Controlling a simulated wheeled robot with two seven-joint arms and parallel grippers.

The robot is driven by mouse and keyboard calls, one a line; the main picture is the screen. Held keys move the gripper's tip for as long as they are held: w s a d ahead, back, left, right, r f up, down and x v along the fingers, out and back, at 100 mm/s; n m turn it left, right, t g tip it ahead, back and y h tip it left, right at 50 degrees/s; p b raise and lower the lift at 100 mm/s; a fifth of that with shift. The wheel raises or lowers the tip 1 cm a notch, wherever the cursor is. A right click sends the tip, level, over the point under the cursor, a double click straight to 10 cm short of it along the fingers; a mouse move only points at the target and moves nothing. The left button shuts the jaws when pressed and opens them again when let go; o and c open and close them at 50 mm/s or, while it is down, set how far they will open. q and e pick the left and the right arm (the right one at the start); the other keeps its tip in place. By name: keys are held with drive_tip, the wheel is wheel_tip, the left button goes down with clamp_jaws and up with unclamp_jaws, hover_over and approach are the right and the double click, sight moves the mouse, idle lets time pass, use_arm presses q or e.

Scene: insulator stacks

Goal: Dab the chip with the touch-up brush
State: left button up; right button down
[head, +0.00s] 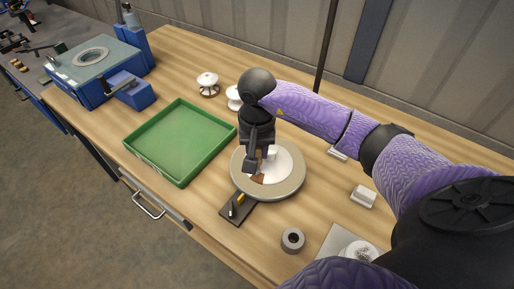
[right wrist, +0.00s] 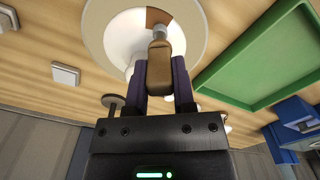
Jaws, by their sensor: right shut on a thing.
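My right gripper (head: 259,160) is over the round stand, pointing down, and is shut on the touch-up brush. In the right wrist view the brush (right wrist: 160,66) shows its brown handle between the fingers, with a pale metal ferrule beyond. The white insulator disc (head: 288,165) lies on a round beige turntable (head: 292,187). The chip is a brown patch (right wrist: 157,16) at the disc's edge; it also shows in the head view (head: 257,179). The brush end reaches the patch in the wrist picture, but I cannot tell whether they touch. My left gripper is out of view.
A green tray (head: 180,140) lies left of the turntable. A dark holder (head: 236,208) sits in front. A grey ring (head: 292,240), a white block (head: 363,196) and white insulators (head: 208,84) stand around. A blue machine (head: 95,72) is at the back left.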

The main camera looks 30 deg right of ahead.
drive_tip(key=shift+f, duration=0.1)
drive_tip(key=shift+f, duration=0.15)
drive_tip(key=shift+b, duration=0.3)
idle(0.4)
drive_tip(key=shift+f, duration=0.1)
idle(0.7)
